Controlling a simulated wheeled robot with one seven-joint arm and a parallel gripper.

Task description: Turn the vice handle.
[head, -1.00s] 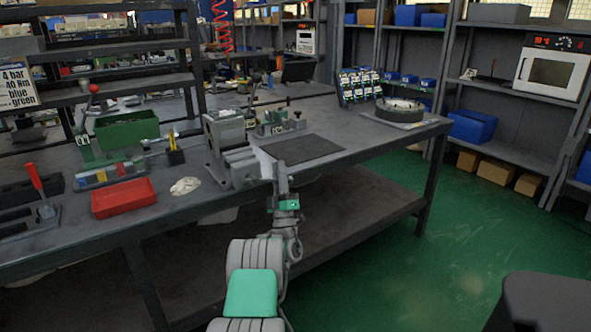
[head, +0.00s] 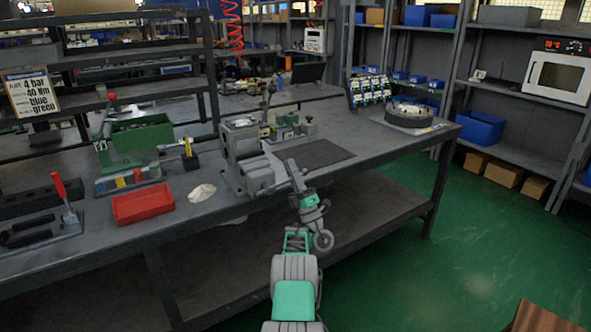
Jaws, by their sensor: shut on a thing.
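The grey vice (head: 245,158) stands on the front edge of the workbench, left of centre, with its stepped front towards me. My gripper (head: 290,166) is at the right front of the vice, at the bench edge, tilted up and to the left. It is shut on the vice handle, which is small here and mostly hidden by the fingers and wrist. I cannot make out the handle's angle.
The bench (head: 345,172) has a dark mat (head: 313,154) right of the vice. A white cloth (head: 202,193) and a red tray (head: 143,203) lie to the left. A round fixture (head: 408,113) stands at the far right end.

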